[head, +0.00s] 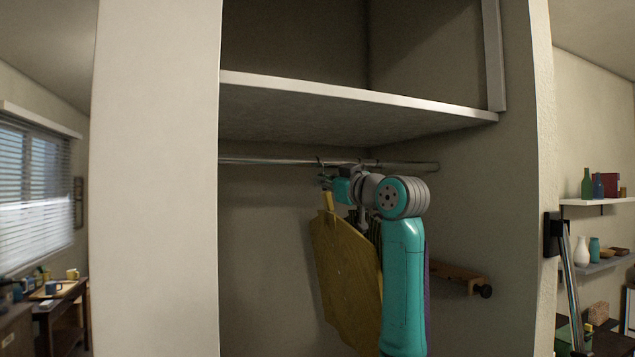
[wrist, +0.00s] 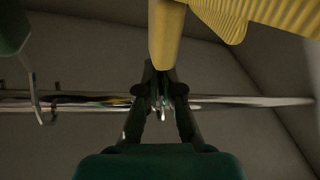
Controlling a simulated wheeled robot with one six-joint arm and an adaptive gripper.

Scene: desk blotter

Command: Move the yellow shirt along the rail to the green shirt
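The yellow shirt (head: 345,270) hangs from the rail (head: 270,161) in the head view, in front of and left of the other clothes. Its yellow neck (wrist: 165,38) and ribbed body (wrist: 235,14) fill the top of the wrist view. My gripper (head: 327,181) is at the top of the yellow shirt, just below the rail; in the wrist view its fingers (wrist: 163,80) close in on the hanger at the neck. The green shirt (head: 374,230) is mostly hidden behind the yellow shirt and my arm. A dark green piece with a hook (wrist: 12,30) shows apart from my fingers at the wrist view's left.
A white shelf (head: 350,103) spans the closet above the rail. A purple garment (head: 427,290) shows right of my arm. A wooden bracket with a dark knob (head: 458,275) sticks out at the right wall. The rail's left stretch is clear.

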